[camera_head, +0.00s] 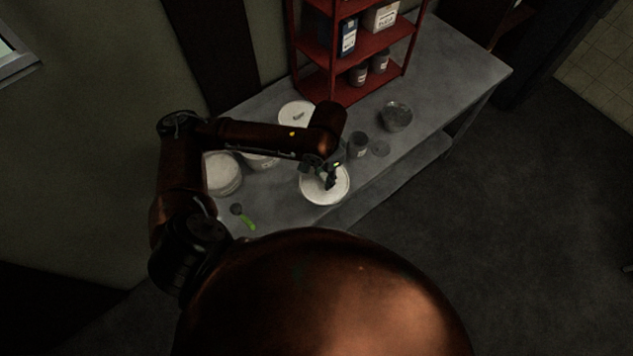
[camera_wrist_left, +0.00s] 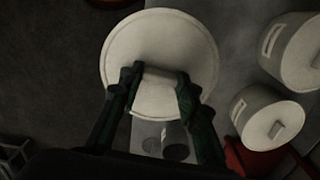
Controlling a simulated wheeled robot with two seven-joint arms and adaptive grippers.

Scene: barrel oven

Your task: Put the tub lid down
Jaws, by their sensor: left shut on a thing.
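The round white tub lid (camera_head: 313,193) is over the front edge area of the grey table in the head view. It also fills the upper middle of the left wrist view (camera_wrist_left: 160,38). My left gripper (camera_head: 331,181) is above the lid, and its two dark fingers in the left wrist view (camera_wrist_left: 157,82) are shut on the lid's raised handle. The lid looks about level. I cannot tell whether its underside touches anything, as what lies below is hidden. My right gripper is not in view.
White tubs (camera_head: 222,178) stand left of the lid, one partly behind my arm. Another white round lid or tub (camera_head: 294,113) is farther back. A dark jar (camera_head: 358,146) and glass bowl (camera_head: 396,117) stand right. A green-handled tool (camera_head: 243,216) lies front left; a red shelf (camera_head: 372,44) stands behind.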

